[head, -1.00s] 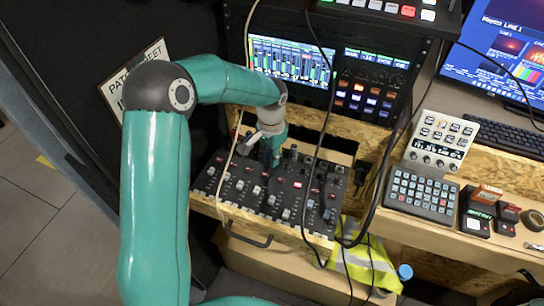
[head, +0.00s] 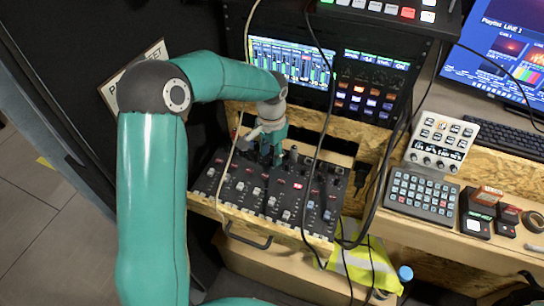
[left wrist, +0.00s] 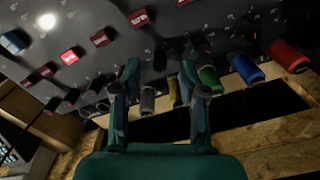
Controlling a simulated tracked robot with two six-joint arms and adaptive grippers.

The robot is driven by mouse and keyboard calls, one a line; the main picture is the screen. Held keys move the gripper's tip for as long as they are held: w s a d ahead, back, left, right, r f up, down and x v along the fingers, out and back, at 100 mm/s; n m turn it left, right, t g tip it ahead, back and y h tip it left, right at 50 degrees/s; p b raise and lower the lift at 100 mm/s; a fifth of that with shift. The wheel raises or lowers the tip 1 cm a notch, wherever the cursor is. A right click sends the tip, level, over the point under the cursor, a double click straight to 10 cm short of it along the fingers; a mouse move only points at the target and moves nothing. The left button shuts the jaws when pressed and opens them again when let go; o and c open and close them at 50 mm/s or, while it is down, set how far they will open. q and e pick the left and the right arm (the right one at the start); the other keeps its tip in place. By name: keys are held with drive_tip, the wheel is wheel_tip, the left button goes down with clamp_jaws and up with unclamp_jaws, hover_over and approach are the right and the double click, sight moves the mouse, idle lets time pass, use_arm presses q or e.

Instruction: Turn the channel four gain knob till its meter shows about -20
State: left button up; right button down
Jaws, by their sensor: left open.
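The sloped black mixer panel (head: 232,199) stands below the rack screens, with rows of faders, small red meters and a back row of knobs. My left gripper (head: 271,160) is over its back edge, fingers pointing down. A green knob (left wrist: 209,78) is just beyond one finger. A lit red meter (head: 298,186) shows, but its digits are too small to read. I cannot tell which knob is channel four's. My right gripper is out of view.
A pale cable (head: 229,170) and black cables (head: 318,150) hang across the mixer. A wooden edge (left wrist: 265,132) and a dark gap run behind the knobs. A keypad (head: 422,195) and control box (head: 440,143) stand to the right.

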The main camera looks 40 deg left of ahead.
sight(271, 159)
use_arm(q)
wheel_tip(271, 159, up, 10)
idle(0.4)
idle(0.4)
